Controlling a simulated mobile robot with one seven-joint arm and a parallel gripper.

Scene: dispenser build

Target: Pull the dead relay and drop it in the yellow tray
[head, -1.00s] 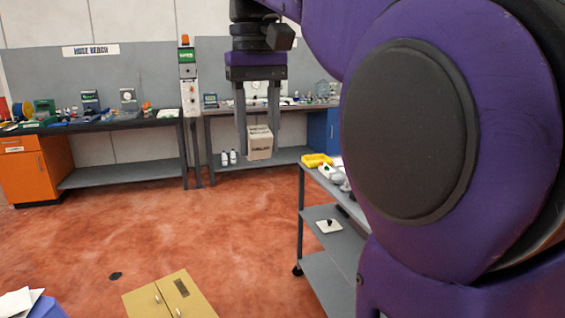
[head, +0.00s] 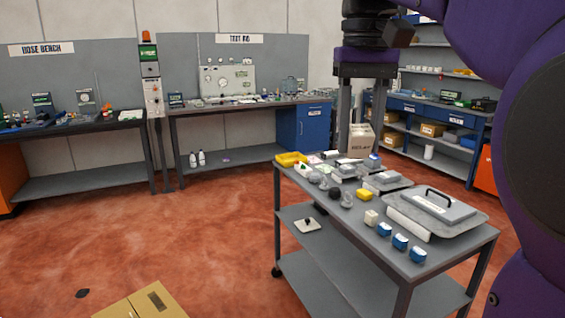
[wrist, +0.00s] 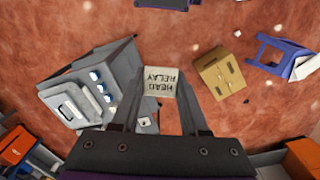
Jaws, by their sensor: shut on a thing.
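My gripper (head: 360,128) is shut on a beige box-shaped relay (head: 361,139), holding it between its two long fingers in mid-air. In the wrist view the relay (wrist: 160,83) sits between the fingertips, with dark lettering upside down that includes "RELAY". The yellow tray (head: 291,159) lies at the far left corner of the grey cart's top. In the head picture the relay appears right of the tray and slightly higher. The tray cannot be made out in the wrist view.
The grey cart (head: 345,262) carries relay-like blocks, a lidded tray (head: 435,207) and several blue-and-white pieces. The test rig bench (head: 245,106) and a blue cabinet (head: 302,127) stand behind. A cardboard box (head: 143,302) lies on the floor at front left. Open red floor lies left of the cart.

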